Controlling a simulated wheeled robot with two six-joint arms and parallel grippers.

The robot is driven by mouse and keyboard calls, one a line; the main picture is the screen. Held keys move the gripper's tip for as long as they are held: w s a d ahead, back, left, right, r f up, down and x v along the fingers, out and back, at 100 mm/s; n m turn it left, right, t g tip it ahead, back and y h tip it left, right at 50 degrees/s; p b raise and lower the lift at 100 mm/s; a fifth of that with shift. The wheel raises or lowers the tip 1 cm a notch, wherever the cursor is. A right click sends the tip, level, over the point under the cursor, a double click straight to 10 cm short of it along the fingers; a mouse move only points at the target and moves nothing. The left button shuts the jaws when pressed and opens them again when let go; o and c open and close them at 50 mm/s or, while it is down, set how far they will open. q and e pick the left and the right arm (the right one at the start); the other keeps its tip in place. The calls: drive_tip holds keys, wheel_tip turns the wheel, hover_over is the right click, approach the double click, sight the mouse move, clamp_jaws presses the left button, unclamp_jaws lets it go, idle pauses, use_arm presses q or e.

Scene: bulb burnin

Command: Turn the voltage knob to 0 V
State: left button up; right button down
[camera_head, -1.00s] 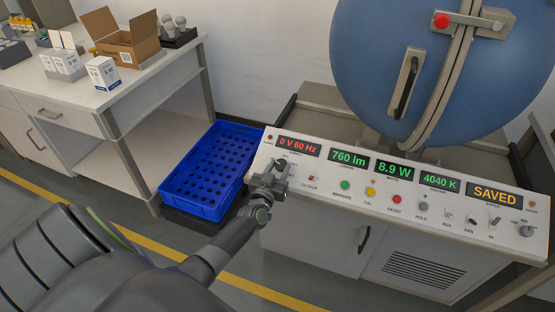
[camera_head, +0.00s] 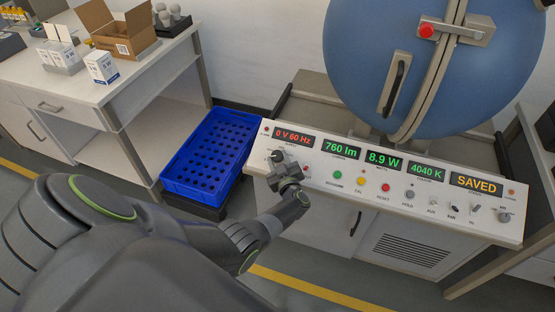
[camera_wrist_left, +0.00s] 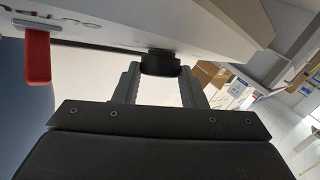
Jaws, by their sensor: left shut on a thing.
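The voltage knob shows as a short black cylinder (camera_wrist_left: 160,65) between the two fingertips of my left gripper (camera_wrist_left: 159,75) in the left wrist view. The gripper is shut on it, with a finger on either side. In the head view my left gripper (camera_head: 281,164) is at the left end of the white control panel (camera_head: 400,205), below the red voltage display (camera_head: 293,136), and mostly hides the knob. The display reads 0 V 60 Hz. My right gripper is not in view.
A red switch lever (camera_wrist_left: 37,57) stands beside the gripper in the left wrist view. Several coloured buttons and small switches line the panel to the right. A large blue sphere (camera_head: 365,60) rises behind. A blue crate (camera_head: 178,188) stands left of the panel.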

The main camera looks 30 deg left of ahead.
use_arm(q)
drive_tip(key=shift+n+g+y, duration=0.3)
drive_tip(key=shift+n+g, duration=0.2)
drive_tip(key=shift+n, duration=0.1)
drive_tip(key=o, duration=1)
drive_tip(key=shift+w, duration=0.1)
drive_tip(key=shift+d, duration=0.1)
